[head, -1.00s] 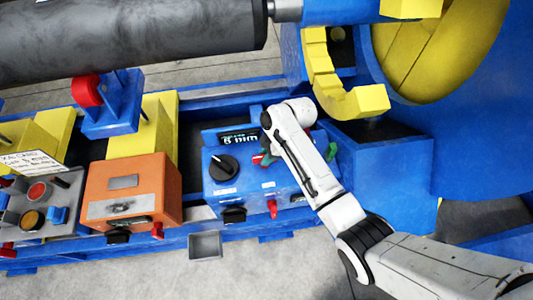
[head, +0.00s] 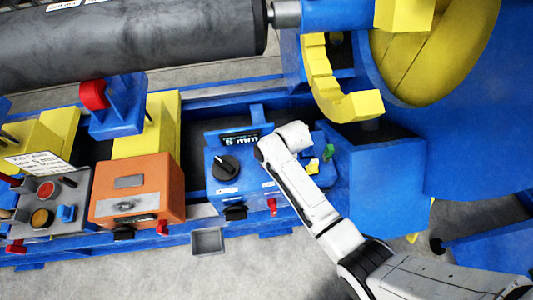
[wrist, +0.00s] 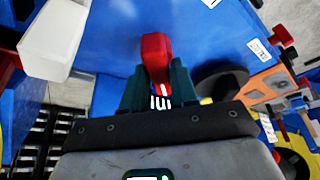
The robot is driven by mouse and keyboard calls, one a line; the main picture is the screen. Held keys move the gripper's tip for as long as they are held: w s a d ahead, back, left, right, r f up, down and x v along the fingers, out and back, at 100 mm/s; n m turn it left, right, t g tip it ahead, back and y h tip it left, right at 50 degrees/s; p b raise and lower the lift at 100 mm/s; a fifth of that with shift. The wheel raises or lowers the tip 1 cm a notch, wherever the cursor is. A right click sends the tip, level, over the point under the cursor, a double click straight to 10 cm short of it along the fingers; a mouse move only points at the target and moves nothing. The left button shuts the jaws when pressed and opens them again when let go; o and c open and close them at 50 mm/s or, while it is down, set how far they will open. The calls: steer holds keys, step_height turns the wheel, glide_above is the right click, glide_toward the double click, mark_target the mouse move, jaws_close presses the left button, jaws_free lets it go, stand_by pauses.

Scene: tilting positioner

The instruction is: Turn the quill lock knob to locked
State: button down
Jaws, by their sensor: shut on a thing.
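A red knob (wrist: 155,58) stands up from the blue control box (head: 215,190). In the wrist view my gripper (wrist: 156,80) has its dark green fingers on both sides of the red knob and is shut on it. I cannot read a label for this knob, so its lock marking is not clear.
An orange box (head: 137,190) and a grey panel with buttons (head: 45,205) stand to the left. A red lever (head: 272,206) sticks out of the blue box's front. A green part (head: 328,151) is right of my arm. A large grey roller (head: 130,38) lies behind.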

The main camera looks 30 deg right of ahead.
steer(key=m, duration=0.2)
steer(key=m+h, duration=0.1)
steer(key=m, duration=0.1)
steer(key=shift+a+m+t+h, duration=0.15)
steer(key=shift+m+t+h, duration=0.15)
steer(key=m, duration=0.2)
steer(key=m+h, duration=0.1)
steer(key=m, duration=0.1)
steer(key=shift+s+a+f+h, duration=0.1)
steer(key=shift+s+h, duration=0.05)
steer(key=shift+h, duration=0.15)
steer(key=shift+f+m, duration=0.1)
steer(key=shift+m, duration=0.3)
steer(key=c, duration=1)
jaws_free()
steer(key=shift+o, duration=0.2)
steer(key=shift+s+r, duration=0.1)
steer(key=shift+r, duration=0.65)
steer(key=v, duration=0.9)
steer(key=shift+a+r, duration=0.2)
